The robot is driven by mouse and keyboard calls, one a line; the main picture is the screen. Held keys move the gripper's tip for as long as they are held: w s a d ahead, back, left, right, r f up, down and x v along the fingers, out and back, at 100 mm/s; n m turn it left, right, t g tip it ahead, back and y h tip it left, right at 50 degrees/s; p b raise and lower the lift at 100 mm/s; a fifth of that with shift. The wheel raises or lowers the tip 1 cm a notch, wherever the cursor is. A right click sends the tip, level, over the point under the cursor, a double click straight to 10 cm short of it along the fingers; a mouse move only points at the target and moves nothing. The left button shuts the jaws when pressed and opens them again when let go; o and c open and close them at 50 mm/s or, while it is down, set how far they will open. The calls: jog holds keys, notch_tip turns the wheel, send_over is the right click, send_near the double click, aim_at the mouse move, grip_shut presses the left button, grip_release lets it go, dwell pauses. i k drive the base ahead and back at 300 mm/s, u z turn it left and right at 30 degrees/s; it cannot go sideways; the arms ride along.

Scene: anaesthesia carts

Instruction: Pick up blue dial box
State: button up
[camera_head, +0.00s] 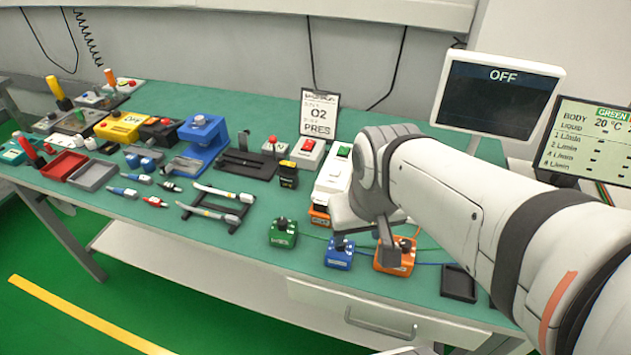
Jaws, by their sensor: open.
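The blue dial box (339,259) sits upright on the green table near its front edge, with a dark knob on top. It stands between a green dial box (283,238) on the left and an orange dial box (405,262) on the right. My gripper (364,242) is open and empty, pointing down. In the picture its fingers lie over the top of the blue box and the left part of the orange box. They partly hide both, and I cannot tell whether they touch either one.
A small dark tray (459,283) lies right of the orange box. A white device (333,178) stands behind the blue box. Two screens (496,97) stand at the right. The table front edge is close.

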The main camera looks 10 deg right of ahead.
aim_at(333, 258)
jog(key=z, duration=1.65)
jog(key=k, duration=1.9)
jog(key=u, duration=0.65)
jog(key=i, duration=1)
